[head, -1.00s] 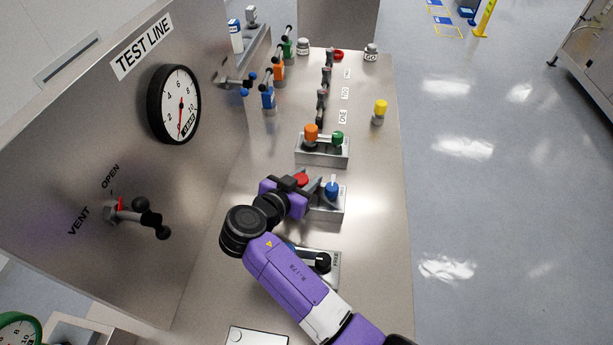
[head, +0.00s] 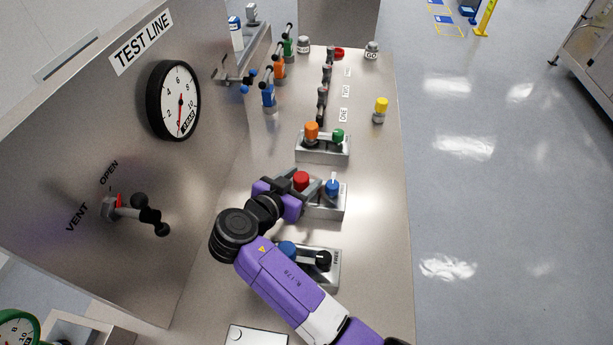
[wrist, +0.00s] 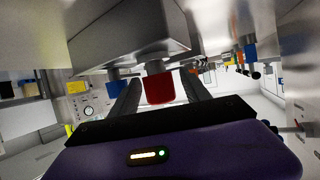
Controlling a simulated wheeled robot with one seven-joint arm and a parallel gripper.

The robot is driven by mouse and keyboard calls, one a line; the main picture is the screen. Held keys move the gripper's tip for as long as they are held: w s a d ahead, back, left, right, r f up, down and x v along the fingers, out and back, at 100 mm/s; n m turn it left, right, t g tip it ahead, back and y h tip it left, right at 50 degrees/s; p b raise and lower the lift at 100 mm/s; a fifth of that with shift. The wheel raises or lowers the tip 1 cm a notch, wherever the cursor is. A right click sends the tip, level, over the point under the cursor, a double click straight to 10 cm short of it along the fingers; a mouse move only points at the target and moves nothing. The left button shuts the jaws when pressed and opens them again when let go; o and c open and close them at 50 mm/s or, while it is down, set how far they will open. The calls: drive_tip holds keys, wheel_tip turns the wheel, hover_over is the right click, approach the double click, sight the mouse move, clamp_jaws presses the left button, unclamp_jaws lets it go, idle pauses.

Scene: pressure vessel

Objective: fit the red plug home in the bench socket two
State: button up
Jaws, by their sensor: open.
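The red plug (head: 301,180) stands upright at the left end of a metal socket block (head: 327,207), beside a blue plug (head: 332,187) with a pale pin. My gripper (head: 304,184) is open, with its fingers on either side of the red plug. In the wrist view the scene is inverted, and the red plug (wrist: 159,88) hangs from the block (wrist: 130,38) between the two dark fingers (wrist: 160,84), with gaps beside it. No socket number is readable on this block.
Behind is a block (head: 322,158) with orange and green plugs. In front, a block marked FREE (head: 335,270) has a blue knob and black lever, partly behind my arm. The TEST LINE panel (head: 110,140) stands left. Bare bench lies right of the blocks.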

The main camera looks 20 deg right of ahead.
drive_tip(key=b+v, duration=0.2)
drive_tip(key=v, duration=0.7)
drive_tip(key=shift+s+a, duration=0.15)
drive_tip(key=shift+a, duration=0.1)
drive_tip(key=shift+r, duration=0.1)
